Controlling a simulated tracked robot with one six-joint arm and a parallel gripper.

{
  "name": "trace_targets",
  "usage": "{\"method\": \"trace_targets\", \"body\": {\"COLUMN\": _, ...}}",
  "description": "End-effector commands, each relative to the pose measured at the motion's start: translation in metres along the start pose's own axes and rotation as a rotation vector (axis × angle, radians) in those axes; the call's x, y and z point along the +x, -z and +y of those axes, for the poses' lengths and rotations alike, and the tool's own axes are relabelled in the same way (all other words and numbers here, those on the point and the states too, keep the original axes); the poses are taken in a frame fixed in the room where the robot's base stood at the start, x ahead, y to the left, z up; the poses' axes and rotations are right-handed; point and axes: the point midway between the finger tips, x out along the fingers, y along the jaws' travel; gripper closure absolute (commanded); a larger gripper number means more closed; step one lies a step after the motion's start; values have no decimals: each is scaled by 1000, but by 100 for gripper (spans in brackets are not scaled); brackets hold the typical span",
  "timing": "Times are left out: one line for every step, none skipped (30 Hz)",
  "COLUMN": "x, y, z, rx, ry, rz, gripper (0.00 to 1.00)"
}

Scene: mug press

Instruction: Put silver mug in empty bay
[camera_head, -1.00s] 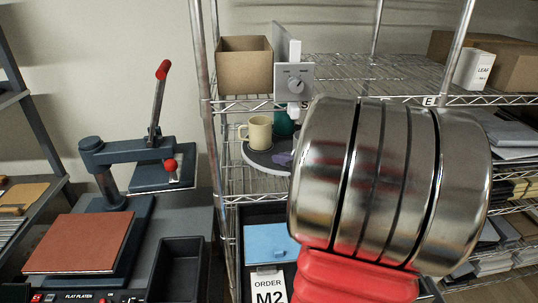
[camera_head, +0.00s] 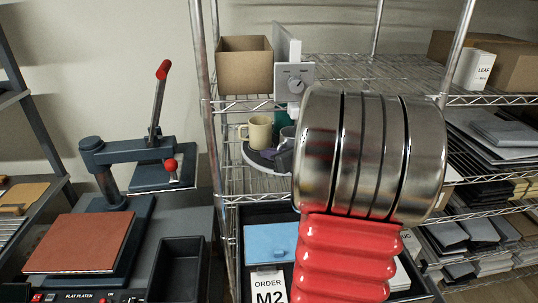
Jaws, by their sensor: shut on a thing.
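A small grey, silver-looking mug (camera_head: 288,134) shows in part over the dark round carousel (camera_head: 258,160) on the wire shelf. My arm's steel link hides its right side. I cannot tell whether it touches the carousel. A cream mug (camera_head: 259,131) stands upright on the carousel's left side. A sliver of something green (camera_head: 282,117) shows behind the grey mug. A purple patch (camera_head: 283,160) shows below it. My large steel link and red bellows cover the carousel's right side. My gripper is hidden behind them, and so is any bay there.
A grey dial box (camera_head: 294,78) hangs above the carousel, by a cardboard box (camera_head: 244,65). A heat press (camera_head: 130,160) with a red-brown platen stands at left. A dark tray with a blue folder (camera_head: 270,243) lies below. A rack post (camera_head: 455,50) stands at right.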

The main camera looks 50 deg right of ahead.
Motion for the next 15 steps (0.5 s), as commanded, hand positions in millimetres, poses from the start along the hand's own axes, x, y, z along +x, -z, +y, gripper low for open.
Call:
{"method": "trace_targets", "body": {"x": 0, "y": 0, "z": 0, "rx": -3, "ry": 0, "rz": -3, "gripper": 100}}
{"method": "trace_targets", "body": {"x": 0, "y": 0, "z": 0, "rx": -3, "ry": 1, "rz": -3, "gripper": 100}}
{"method": "trace_targets", "body": {"x": 0, "y": 0, "z": 0, "rx": -4, "ry": 1, "rz": -3, "gripper": 100}}
{"method": "trace_targets", "body": {"x": 0, "y": 0, "z": 0, "rx": -4, "ry": 1, "rz": -3, "gripper": 100}}
{"method": "trace_targets", "body": {"x": 0, "y": 0, "z": 0, "rx": -4, "ry": 1, "rz": -3, "gripper": 100}}
{"method": "trace_targets", "body": {"x": 0, "y": 0, "z": 0, "rx": -4, "ry": 1, "rz": -3, "gripper": 100}}
{"method": "trace_targets", "body": {"x": 0, "y": 0, "z": 0, "rx": -4, "ry": 1, "rz": -3, "gripper": 100}}
{"method": "trace_targets", "body": {"x": 0, "y": 0, "z": 0, "rx": -4, "ry": 1, "rz": -3, "gripper": 100}}
{"method": "trace_targets", "body": {"x": 0, "y": 0, "z": 0, "rx": -4, "ry": 1, "rz": -3, "gripper": 100}}
{"method": "trace_targets", "body": {"x": 0, "y": 1, "z": 0, "rx": -3, "ry": 1, "rz": -3, "gripper": 100}}
{"method": "trace_targets", "body": {"x": 1, "y": 2, "z": 0, "rx": -3, "ry": 1, "rz": -3, "gripper": 100}}
{"method": "trace_targets", "body": {"x": 1, "y": 3, "z": 0, "rx": -2, "ry": 1, "rz": -2, "gripper": 91}}
{"method": "trace_targets", "body": {"x": 1, "y": 2, "z": 0, "rx": -3, "ry": 1, "rz": -2, "gripper": 89}}
{"method": "trace_targets", "body": {"x": 1, "y": 2, "z": 0, "rx": -3, "ry": 1, "rz": -2, "gripper": 87}}
{"method": "trace_targets", "body": {"x": 1, "y": 2, "z": 0, "rx": -3, "ry": 1, "rz": -2, "gripper": 84}}
